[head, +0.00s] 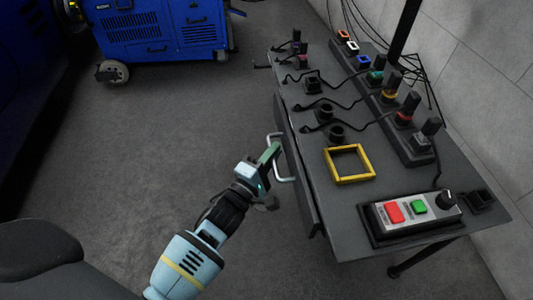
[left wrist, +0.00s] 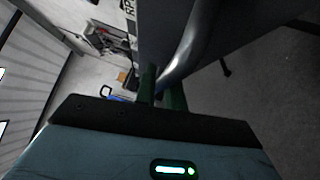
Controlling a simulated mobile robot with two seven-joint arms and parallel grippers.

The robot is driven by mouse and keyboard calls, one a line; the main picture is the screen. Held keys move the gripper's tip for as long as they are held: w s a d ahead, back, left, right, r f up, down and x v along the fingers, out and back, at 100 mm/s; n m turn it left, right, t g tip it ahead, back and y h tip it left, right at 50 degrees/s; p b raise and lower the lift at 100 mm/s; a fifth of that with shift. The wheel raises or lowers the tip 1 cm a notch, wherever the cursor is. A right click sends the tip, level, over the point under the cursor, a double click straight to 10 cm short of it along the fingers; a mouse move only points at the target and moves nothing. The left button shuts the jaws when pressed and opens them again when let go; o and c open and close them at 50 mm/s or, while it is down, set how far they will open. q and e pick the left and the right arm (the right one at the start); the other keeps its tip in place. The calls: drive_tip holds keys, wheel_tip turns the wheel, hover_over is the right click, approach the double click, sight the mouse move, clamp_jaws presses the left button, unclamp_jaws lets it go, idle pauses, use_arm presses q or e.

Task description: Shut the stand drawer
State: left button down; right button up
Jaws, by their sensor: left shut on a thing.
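The stand (head: 462,178) is a dark grey table on the right of the head view. Its drawer front (head: 306,188) runs along the table's left edge; how far it stands out is hard to tell. A silver bar handle (head: 284,180) is on the drawer front. In the left wrist view, the handle (left wrist: 188,45) passes at the fingertips (left wrist: 162,82), in front of the grey drawer face (left wrist: 240,22). My right gripper is not in view.
On the stand are a control box with red and green buttons (head: 417,208), a yellow square frame (head: 349,178) and several cabled connectors. A blue wheeled machine (head: 160,30) stands at the back left. The grey floor (head: 150,150) left of the stand is clear.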

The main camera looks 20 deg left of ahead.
use_arm(q)
drive_tip(key=shift+w+d, duration=0.6)
drive_tip(key=shift+d, duration=0.3)
drive_tip(key=c, duration=1.5)
unclamp_jaws()
drive_tip(key=shift+w+d, duration=0.1)
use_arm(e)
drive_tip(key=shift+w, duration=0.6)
